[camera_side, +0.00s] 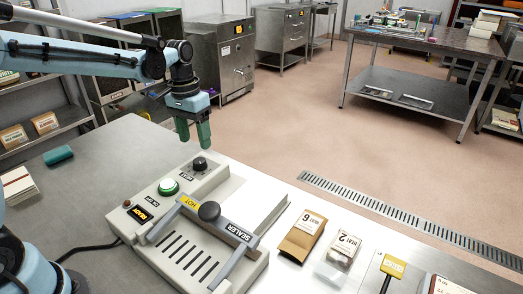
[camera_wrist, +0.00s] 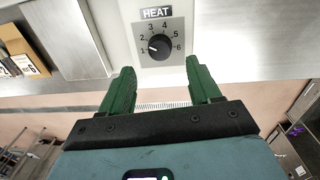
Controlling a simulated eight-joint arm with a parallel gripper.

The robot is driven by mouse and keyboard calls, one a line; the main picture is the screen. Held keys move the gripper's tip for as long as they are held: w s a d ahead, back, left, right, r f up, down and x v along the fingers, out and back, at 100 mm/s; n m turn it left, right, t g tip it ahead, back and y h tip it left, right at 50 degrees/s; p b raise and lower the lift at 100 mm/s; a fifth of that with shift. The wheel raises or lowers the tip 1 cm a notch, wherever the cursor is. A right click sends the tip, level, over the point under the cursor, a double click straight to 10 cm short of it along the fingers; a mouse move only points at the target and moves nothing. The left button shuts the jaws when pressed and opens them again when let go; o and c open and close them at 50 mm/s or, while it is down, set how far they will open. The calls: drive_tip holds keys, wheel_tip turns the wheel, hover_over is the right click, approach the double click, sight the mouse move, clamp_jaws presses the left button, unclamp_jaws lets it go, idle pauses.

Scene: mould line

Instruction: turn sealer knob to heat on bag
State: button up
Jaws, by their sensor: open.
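The sealer (camera_side: 165,240) is a beige machine on the steel table, with a grey lever bar marked SEALER and HOT. Its black heat knob (camera_side: 200,164) is at the far end of its top. The wrist view shows the knob (camera_wrist: 159,46) on a dial numbered 1 to 6, its white mark pointing left, close to 1. My gripper (camera_side: 193,144) has green fingers, pointing down above the knob. In the wrist view the fingers (camera_wrist: 160,70) are apart and empty, short of the dial. A clear bag (camera_side: 345,250) has a label reading HEAT 2.
A brown bag (camera_side: 303,236) marked 6 lies beside the clear bag. A green button (camera_side: 168,187) glows near the knob, beside a READY panel (camera_side: 140,214). A yellow-headed tool (camera_side: 392,266) lies at right. A teal roll (camera_side: 58,155) is at left.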

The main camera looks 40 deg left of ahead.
drive_tip(key=shift+a+r, duration=0.15)
drive_tip(key=shift+r, duration=2.75)
drive_tip(key=t, duration=0.4)
approach(197, 160)
drive_tip(key=s+d+r, duration=0.4)
drive_tip(key=s+d+f+t, duration=0.2)
drive_tip(key=s+f+t, duration=0.1)
drive_tip(key=s, duration=0.3)
drive_tip(key=shift+d+f+m+y, duration=0.15)
drive_tip(key=shift+f+m+y, duration=0.15)
drive_tip(key=shift+m, duration=0.1)
